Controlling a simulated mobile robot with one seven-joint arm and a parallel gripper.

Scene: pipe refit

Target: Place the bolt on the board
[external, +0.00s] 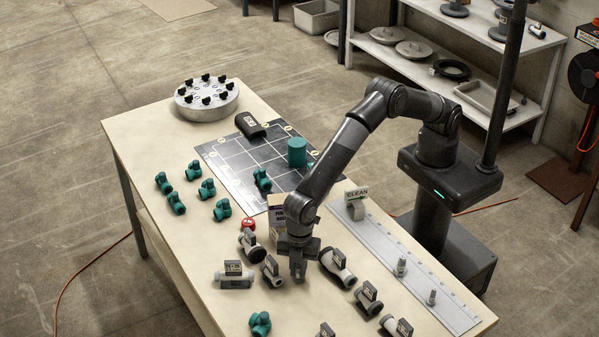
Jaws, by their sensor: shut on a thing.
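My gripper (298,272) points down close over the table among the valve pieces. It is shut on a small grey piece that looks like a bolt; the fingers hide most of it. A long pale grey board (375,244) with a row of marks lies along the table's right edge, to the right of my gripper. A grey bolt (401,266) stands upright on it, and a smaller bolt (432,298) stands nearer its front end.
Labelled valves (236,275) lie close around my gripper, including a larger one (338,267) to its right. Teal fittings (222,210) lie at left. A black gridded mat (232,163) carries a teal cylinder (297,152). A round metal flange (207,105) sits at the far end.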

